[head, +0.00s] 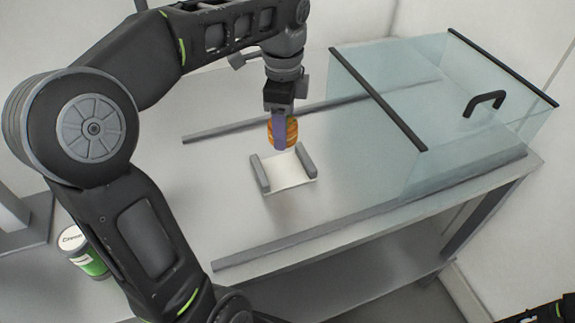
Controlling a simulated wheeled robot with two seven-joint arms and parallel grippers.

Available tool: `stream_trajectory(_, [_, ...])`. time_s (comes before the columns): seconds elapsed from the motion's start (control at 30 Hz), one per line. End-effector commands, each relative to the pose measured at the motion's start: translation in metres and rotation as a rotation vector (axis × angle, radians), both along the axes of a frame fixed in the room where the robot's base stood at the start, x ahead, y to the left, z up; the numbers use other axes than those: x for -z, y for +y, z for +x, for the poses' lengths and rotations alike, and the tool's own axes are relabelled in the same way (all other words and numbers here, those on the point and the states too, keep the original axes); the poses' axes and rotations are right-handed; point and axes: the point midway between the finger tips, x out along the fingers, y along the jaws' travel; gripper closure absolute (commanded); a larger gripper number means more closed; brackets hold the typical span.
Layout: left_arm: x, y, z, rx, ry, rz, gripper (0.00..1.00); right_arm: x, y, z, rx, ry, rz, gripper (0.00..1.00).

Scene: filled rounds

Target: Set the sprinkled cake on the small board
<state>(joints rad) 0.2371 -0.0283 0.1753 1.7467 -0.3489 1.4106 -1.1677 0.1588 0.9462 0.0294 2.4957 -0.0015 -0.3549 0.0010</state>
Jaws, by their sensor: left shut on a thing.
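My left gripper (281,130) points down and is shut on a small round orange-brown cake (292,131). A purple-grey finger covers part of the cake's near side, and sprinkles are too small to make out. The small board (288,175) is a white slab with a raised grey bar along its left and right sides. It lies on the table just below and in front of the cake in the picture. The cake appears held above the board's far edge; the exact gap cannot be told. The board's white surface is bare. My right gripper is not in view.
A clear glass case (440,110) with black edge bars and a black handle (483,102) stands to the right on the grey table (225,175). Low grey rails run along the table's back and front (290,245). A green-and-white can (84,252) stands at lower left.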

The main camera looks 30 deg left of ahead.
Motion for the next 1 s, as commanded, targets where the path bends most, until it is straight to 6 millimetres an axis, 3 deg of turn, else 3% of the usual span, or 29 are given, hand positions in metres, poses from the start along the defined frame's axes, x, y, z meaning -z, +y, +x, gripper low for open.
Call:
stream_trajectory(0.23, [0.006,0.000,0.000,-0.002,0.001,0.000,0.62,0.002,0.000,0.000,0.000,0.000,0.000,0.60])
stream_trajectory(0.6, [0.060,0.000,0.000,-0.004,0.001,0.001,0.62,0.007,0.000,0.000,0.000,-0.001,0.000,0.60])
stream_trajectory(1.0, [0.068,0.000,0.000,-0.004,0.002,0.000,0.62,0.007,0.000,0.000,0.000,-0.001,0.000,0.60])
